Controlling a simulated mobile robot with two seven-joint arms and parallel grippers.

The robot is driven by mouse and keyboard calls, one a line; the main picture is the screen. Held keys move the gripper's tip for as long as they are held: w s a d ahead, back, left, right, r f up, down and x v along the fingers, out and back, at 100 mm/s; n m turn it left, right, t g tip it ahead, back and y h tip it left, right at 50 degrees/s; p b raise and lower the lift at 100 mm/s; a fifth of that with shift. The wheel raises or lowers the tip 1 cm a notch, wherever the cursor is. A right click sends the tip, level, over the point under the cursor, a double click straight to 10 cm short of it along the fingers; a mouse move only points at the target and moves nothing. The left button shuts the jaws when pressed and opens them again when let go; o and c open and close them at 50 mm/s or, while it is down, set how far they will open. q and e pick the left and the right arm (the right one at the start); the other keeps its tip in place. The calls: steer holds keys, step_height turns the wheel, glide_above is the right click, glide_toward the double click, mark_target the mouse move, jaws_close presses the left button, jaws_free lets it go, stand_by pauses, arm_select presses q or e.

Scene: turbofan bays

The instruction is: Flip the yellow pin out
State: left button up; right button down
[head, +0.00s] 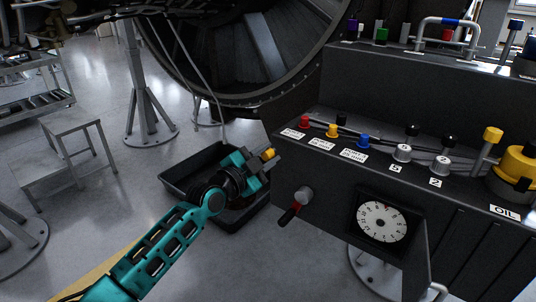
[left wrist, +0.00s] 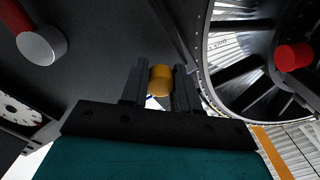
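A short yellow pin (head: 268,154) shows at the tip of my left gripper (head: 262,160), close to the left end of the dark console. In the left wrist view the yellow pin (left wrist: 160,80) lies between the two dark fingers of the left gripper (left wrist: 160,88), which sit close against both its sides. What the pin is fixed to is hidden. Another yellow knob (head: 332,130) stands on the console top between a red knob (head: 304,121) and a blue knob (head: 363,140). My right gripper is not in view.
A black tray (head: 178,190) stands on the floor below my gripper. The large turbofan (head: 250,50) is behind. A red cylinder (left wrist: 293,57) shows at right in the left wrist view.

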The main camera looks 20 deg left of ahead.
arm_select(q)
steer(key=o, duration=0.4)
steer(key=shift+s, duration=0.1)
steer(key=shift+s+a, duration=0.15)
steer(key=shift+s, duration=0.1)
steer(key=p+v, duration=0.1)
steer(key=v, duration=1.1)
steer(key=shift+s, duration=0.2)
steer(key=s+d+f+n+g+y, duration=0.1)
steer(key=s+f+n+g, duration=0.1)
steer(key=s+f, duration=0.4)
steer(key=s+d+f+n+g+y+p, duration=0.1)
steer(key=s+d+f+n+g, duration=0.1)
steer(key=s+f+n, duration=0.3)
steer(key=s+d+f+n+g+y, duration=0.2)
steer(key=s+f+n, duration=0.1)
steer(key=s+f, duration=0.5)
steer(key=shift+s+d+f, duration=0.1)
steer(key=shift+d+f, duration=0.05)
steer(key=shift+f, duration=0.55)
steer(key=shift+d+f, duration=0.1)
steer(key=shift+f, duration=0.55)
